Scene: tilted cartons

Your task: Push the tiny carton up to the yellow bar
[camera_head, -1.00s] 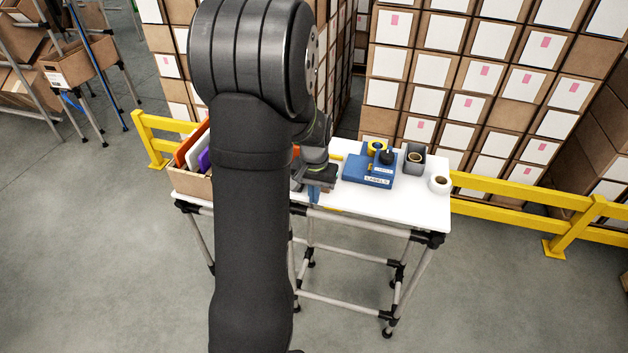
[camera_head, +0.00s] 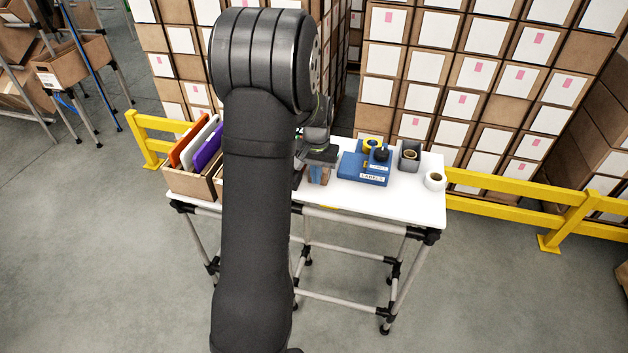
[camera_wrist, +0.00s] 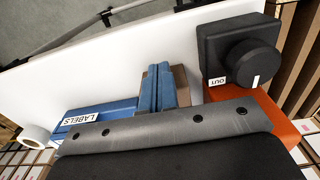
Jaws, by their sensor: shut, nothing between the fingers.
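A small brown carton (camera_wrist: 181,86) stands on the white table, just beside and partly behind my blue fingers in the wrist view. My gripper (camera_wrist: 158,84) is shut, with its fingers low at the table. I cannot tell whether they touch the carton. In the head view my gripper (camera_head: 316,176) is over the middle of the table, right of my arm, with brown showing beside the fingers. A yellow strip (camera_head: 328,207), seemingly the bar, shows at the table's front edge.
A blue LABELS box (camera_head: 364,168) stands right of my gripper, with a grey cup (camera_head: 410,156) and a white roll (camera_head: 435,181) beyond. A black box with a knob (camera_wrist: 240,50) stands near an orange surface. A bin of folders (camera_head: 190,183) is at left. The front right tabletop is clear.

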